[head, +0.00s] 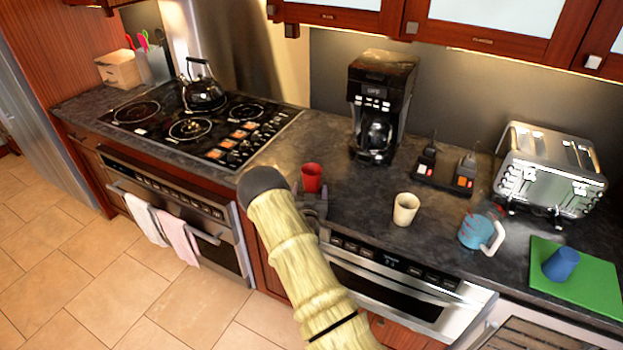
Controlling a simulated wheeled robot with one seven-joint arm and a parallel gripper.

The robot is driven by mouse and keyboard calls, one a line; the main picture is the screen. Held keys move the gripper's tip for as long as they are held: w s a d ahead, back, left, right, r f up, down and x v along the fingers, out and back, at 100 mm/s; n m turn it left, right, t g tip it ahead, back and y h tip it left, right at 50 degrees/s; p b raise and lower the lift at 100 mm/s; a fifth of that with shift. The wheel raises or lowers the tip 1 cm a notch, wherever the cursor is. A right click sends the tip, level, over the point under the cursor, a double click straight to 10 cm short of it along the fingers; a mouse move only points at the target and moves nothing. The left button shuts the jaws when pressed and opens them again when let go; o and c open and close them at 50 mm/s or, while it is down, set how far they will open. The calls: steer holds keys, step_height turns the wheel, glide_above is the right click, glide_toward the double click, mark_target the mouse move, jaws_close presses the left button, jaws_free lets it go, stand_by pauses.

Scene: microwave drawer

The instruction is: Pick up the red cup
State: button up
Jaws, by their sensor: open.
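The red cup (312,176) stands upright on the dark countertop, left of the coffee maker and near the counter's front edge. My gripper (314,200) is at the cup's near side, low by its base. It is open, and the cup appears at or between its fingers. My arm hides part of the gripper, and I cannot tell whether the fingers touch the cup.
A cream cup (405,209) stands to the right, then a blue measuring cup (478,230) and a blue cup (560,264) on a green board (590,284). The coffee maker (381,105) and toaster (548,170) stand behind. The stove (200,122) with a kettle (203,92) is left.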

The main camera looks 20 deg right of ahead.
mark_target(311, 184)
steer(key=shift+p+x, duration=0.4)
steer(key=shift+x, duration=1.2)
steer(key=shift+r, duration=0.1)
steer(key=c, duration=1.1)
steer(key=shift+r, duration=0.1)
step_height(311, 184, up, 10)
steer(key=b, duration=0.2)
steer(key=shift+b, duration=0.4)
